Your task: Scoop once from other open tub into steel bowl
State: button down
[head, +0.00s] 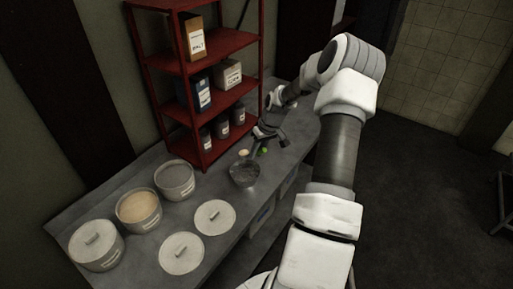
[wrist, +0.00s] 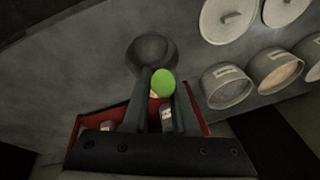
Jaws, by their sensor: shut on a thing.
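My gripper (head: 268,132) is low over the counter, just behind the steel bowl (head: 244,174). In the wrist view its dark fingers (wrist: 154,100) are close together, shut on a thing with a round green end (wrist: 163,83). The held thing is mostly hidden, so I cannot make out a scoop shape. A small cream spot (head: 243,153) shows to the left of the green one. The bowl looks dark inside. Two open tubs stand to the left, one with tan contents (head: 138,206) and one with grey contents (head: 175,178). They also show in the wrist view.
A lidded tub (head: 97,247) stands at the front left. Two loose lids (head: 181,253) (head: 214,217) lie on the counter (head: 120,172) before the open tubs. A red shelf (head: 204,158) with boxes and canisters rises behind the bowl, close to my gripper.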

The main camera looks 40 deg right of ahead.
notch_tip(320, 180, down, 2)
jog(key=shift+f, duration=0.2)
jog(key=a+h+b, duration=0.1)
jog(key=b, duration=0.3)
jog(key=a+f+h+b, duration=0.1)
jog(key=h+b, duration=0.1)
jog(key=b, duration=0.2)
jog(key=shift+s+f+n+h, duration=0.15)
jog(key=shift+f+n+h, duration=0.1)
jog(key=shift+n+h, duration=0.05)
jog(key=h+b, duration=0.1)
jog(key=b, duration=0.5)
jog(key=shift+a+t, duration=0.35)
jog(key=shift+t, duration=0.05)
jog(key=h+b, duration=0.1)
jog(key=b, duration=0.4)
jog(key=a+f+h+b, duration=0.1)
jog(key=b, duration=0.5)
jog(key=h+b, duration=0.1)
jog(key=b, duration=0.5)
jog(key=shift+s+a+f+n+t+h, duration=0.15)
jog(key=shift+a+n+t+h, duration=0.15)
jog(key=shift+h, duration=0.1)
jog(key=h+b, duration=0.1)
jog(key=b, duration=0.4)
jog(key=f+h+b, duration=0.1)
jog(key=b, duration=0.5)
jog(key=shift+s+a+t, duration=0.1)
jog(key=shift+a+t, duration=0.2)
jog(key=shift+a, duration=0.1)
